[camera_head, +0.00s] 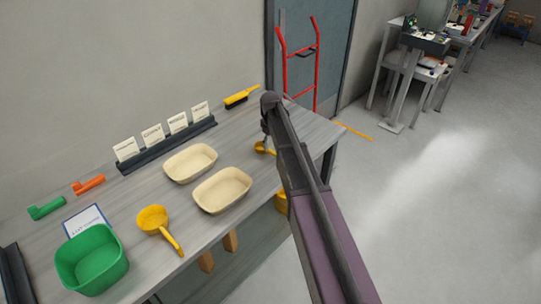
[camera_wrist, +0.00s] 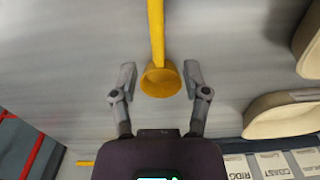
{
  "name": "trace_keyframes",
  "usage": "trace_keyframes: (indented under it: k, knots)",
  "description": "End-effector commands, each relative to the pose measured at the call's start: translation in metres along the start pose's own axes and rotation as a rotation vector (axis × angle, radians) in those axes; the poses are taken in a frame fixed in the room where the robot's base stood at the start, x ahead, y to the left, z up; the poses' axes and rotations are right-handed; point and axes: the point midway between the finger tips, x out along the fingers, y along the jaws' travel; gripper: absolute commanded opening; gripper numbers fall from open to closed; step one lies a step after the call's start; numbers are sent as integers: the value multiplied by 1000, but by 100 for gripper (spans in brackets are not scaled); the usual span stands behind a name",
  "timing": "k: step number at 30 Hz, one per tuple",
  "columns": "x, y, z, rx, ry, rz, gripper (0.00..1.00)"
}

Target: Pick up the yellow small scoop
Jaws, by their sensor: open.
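The yellow small scoop (camera_head: 260,147) lies on the grey table near its far right end, partly hidden by my arm in the head view. In the wrist view the scoop's round bowl (camera_wrist: 160,82) appears between my two fingers, with its handle running up out of the picture. My gripper (camera_wrist: 160,76) is open and empty, one finger on each side of the bowl with small gaps. Whether the fingers are down at the bowl's height is hard to tell. A larger yellow scoop (camera_head: 153,219) lies nearer, at the table's front.
Two cream trays (camera_head: 222,190) (camera_head: 190,163) stand left of the small scoop. A yellow brush (camera_head: 241,96) and a rack of cards (camera_head: 165,143) sit along the wall. A green bin (camera_head: 91,259) is at the near left. A red hand truck (camera_head: 300,60) stands beyond the table.

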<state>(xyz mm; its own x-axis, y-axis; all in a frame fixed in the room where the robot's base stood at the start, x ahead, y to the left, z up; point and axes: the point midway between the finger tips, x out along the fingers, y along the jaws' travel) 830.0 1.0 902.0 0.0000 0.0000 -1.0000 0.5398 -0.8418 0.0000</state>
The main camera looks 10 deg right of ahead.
Motion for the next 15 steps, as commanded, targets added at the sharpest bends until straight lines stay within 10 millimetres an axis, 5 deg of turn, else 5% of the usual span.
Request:
trace_keyframes:
  k: [15]
  knots:
    - [41,2,-1,0,0,0,60]
